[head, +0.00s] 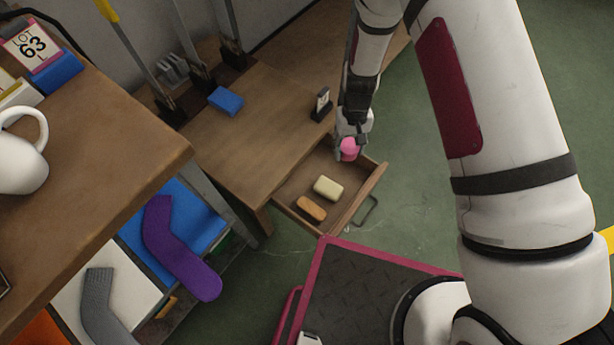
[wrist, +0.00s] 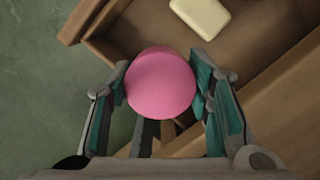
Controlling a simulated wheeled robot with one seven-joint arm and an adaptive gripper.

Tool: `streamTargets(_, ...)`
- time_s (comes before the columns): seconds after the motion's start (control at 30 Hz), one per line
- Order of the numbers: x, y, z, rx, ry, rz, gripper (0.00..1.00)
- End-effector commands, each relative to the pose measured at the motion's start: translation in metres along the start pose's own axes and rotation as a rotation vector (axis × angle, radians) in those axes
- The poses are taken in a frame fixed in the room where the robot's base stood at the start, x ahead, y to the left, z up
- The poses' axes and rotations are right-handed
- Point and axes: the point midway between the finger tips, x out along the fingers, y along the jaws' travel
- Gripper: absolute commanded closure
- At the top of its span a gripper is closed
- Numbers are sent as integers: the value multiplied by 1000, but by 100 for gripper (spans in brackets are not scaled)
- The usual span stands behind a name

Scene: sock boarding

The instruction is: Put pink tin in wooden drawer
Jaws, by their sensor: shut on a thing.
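The pink tin (head: 349,149) is round and small, and it also fills the middle of the wrist view (wrist: 160,84). My gripper (head: 347,138) is shut on it, with a teal-padded finger on each side. The wooden drawer (head: 365,192) is pulled out from the brown wooden table (head: 245,135). The tin is held at the drawer's far end in the head view, seemingly above it; its exact height is hard to tell. In the wrist view the drawer (wrist: 130,42) lies beyond the tin.
A cream block (head: 328,188) and an orange-brown block (head: 311,208) lie in the drawer. A small black stand (head: 321,107) and a blue block (head: 226,101) are on the table. A purple sock form (head: 180,250) lies at left. Drawer floor beside the blocks is bare.

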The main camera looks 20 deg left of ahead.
Motion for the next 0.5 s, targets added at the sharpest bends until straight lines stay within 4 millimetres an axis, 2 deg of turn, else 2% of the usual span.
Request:
streamTargets(0.17,18,-3,-2,-6,0,2,83)
streamTargets(0.4,60,-2,-8,-6,-1,2,83)
streamTargets(0.5,69,-3,-10,-4,0,1,83)
